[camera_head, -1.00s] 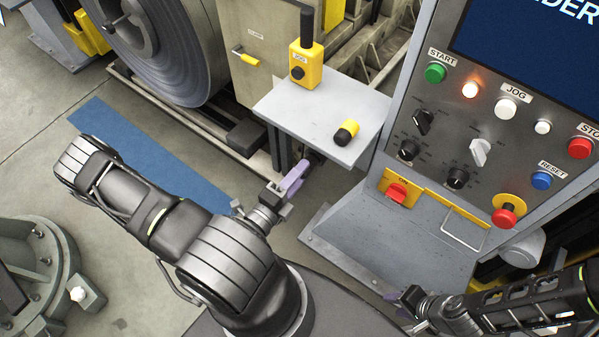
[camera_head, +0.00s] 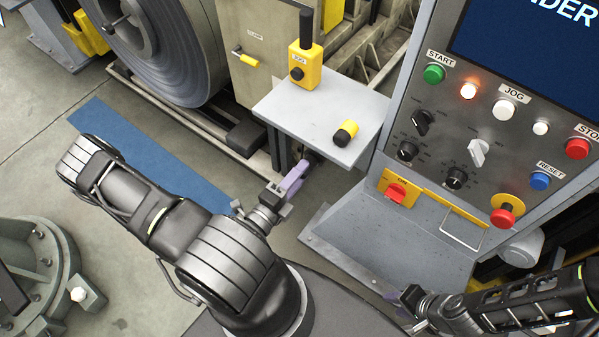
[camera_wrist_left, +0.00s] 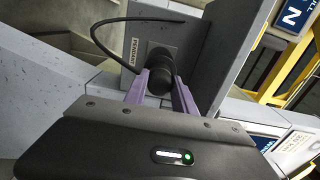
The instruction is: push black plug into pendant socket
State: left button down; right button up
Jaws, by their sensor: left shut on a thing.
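The black plug (camera_wrist_left: 157,82) is between the purple fingers of my left gripper (camera_wrist_left: 160,92) in the left wrist view. A black cable arcs from it to the left and over the top. The plug points at the dark round pendant socket (camera_wrist_left: 160,52) on a grey plate, beside a PENDANT label. Plug and socket overlap in this view, so I cannot tell how deep the plug sits. In the head view my left gripper (camera_head: 297,178) is below the small grey shelf, the plug mostly hidden. My right gripper (camera_head: 408,298) is at the lower right, its jaws unclear.
The grey shelf (camera_head: 285,110) above my left gripper carries a yellow pendant box (camera_head: 305,66) and a yellow-black piece (camera_head: 345,132). The control panel (camera_head: 480,110) stands to the right. A steel coil (camera_head: 165,45) is behind left. Floor with a blue strip (camera_head: 150,150) is open at left.

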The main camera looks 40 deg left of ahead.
pick_arm(q)
jog(key=shift+w, duration=0.15)
dwell(0.5)
jog(key=c, duration=0.9)
grip_release()
jog(key=shift+c, duration=0.2)
jog(key=s+b, duration=0.1)
jog(key=s, duration=0.6)
jog(key=shift+s+b, duration=0.35)
jog(key=shift+s, duration=0.05)
jog(key=shift+d, duration=0.15)
